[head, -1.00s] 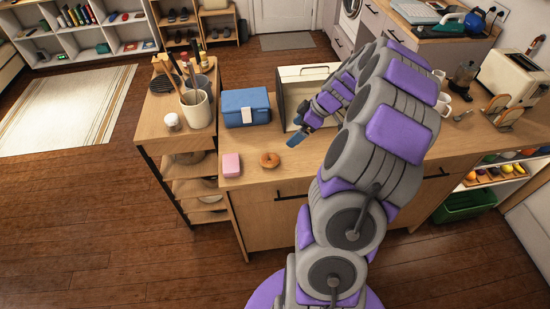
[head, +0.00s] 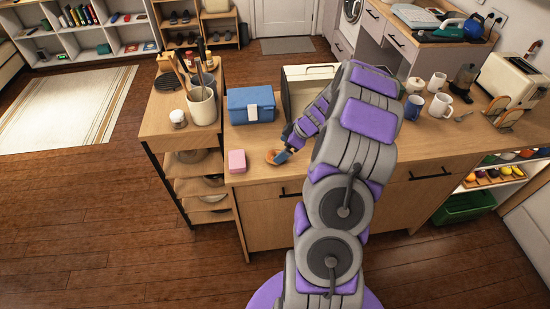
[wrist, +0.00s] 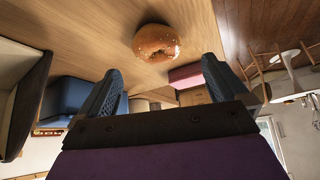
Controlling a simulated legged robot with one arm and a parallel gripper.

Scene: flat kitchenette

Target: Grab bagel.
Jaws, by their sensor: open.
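The bagel (head: 271,156) lies on the wooden counter near its front edge, partly hidden behind my gripper in the head view. In the wrist view the round brown bagel (wrist: 157,43) shows whole, ahead of the fingers and apart from them. My gripper (head: 282,156) is just right of the bagel in the head view. In the wrist view my gripper (wrist: 162,80) is open and empty, its two blue ridged fingers wide apart with the bagel centred beyond the gap.
A pink box (head: 237,161) lies just left of the bagel. A blue lunch box (head: 250,105) and a cream bread box (head: 298,88) stand behind. Mugs (head: 440,104) and a toaster (head: 512,77) are at the right. The utensil holder (head: 202,107) is at the left.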

